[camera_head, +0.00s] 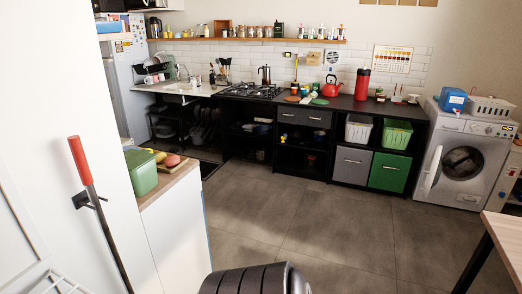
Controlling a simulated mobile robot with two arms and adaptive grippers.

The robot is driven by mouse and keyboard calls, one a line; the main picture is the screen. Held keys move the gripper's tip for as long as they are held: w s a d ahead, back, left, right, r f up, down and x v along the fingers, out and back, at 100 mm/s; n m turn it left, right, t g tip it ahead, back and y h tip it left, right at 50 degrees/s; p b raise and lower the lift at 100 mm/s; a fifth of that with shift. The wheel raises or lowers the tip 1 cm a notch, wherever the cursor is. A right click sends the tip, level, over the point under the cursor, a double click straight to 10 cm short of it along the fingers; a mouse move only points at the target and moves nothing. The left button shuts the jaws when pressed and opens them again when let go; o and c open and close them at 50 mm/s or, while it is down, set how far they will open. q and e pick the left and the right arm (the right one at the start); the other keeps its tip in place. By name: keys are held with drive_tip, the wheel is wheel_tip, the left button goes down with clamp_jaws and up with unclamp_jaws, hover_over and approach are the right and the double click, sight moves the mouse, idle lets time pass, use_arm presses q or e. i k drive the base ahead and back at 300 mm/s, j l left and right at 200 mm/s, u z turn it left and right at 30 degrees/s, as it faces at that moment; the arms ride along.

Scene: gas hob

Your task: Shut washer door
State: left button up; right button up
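The white washer (468,150) stands at the far right of the room, against the back wall by the end of the counter. Its round opening (462,163) faces the room and shows a dark drum inside. The washer door (432,171) appears swung open to the left, seen nearly edge-on as a pale upright shape in front of the machine. Neither of my grippers is in view.
Grey tiled floor (330,235) lies open before the washer. A wooden table (507,236) cuts into the lower right. A low cabinet with a green box (140,173) stands left. A blue container (453,100) and white basket (490,107) sit on the washer.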

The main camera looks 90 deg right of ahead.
sight(434, 163)
drive_tip(key=z, duration=4)
drive_tip(key=i+j+z, duration=0.15)
drive_tip(key=z, duration=0.15)
drive_tip(key=i+j+z, duration=0.25)
drive_tip(key=i+j, duration=1.4)
drive_tip(key=j, duration=0.15)
drive_tip(key=i+j, duration=0.65)
drive_tip(key=j, duration=0.15)
